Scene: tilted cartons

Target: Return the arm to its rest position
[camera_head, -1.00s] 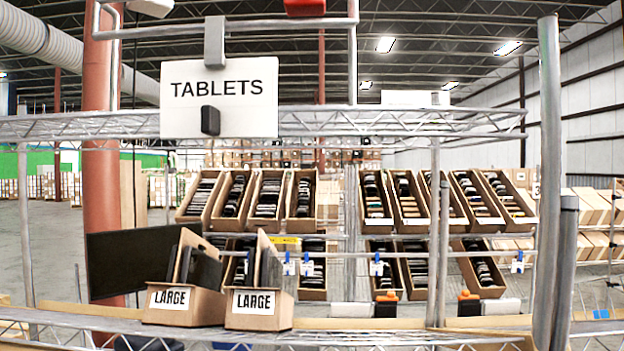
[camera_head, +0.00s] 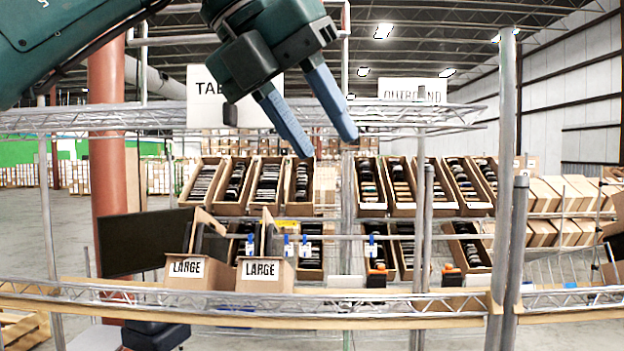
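My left arm comes in from the top left in the head view. Its gripper (camera_head: 322,130) hangs high in front of the sign marked TABLETS (camera_head: 204,100) and hides part of it. The two blue fingers are spread apart, with nothing between them. They point down and to the right, above the upper row of tilted cartons (camera_head: 268,186). My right gripper is not in view.
Two cartons marked LARGE (camera_head: 200,272) stand on the near shelf (camera_head: 390,305), beside a dark flat panel (camera_head: 140,240). Tilted cartons on the right (camera_head: 428,187) hold dark flat items. Metal posts (camera_head: 502,170) stand at right. An OUTBOUND sign (camera_head: 425,90) hangs behind.

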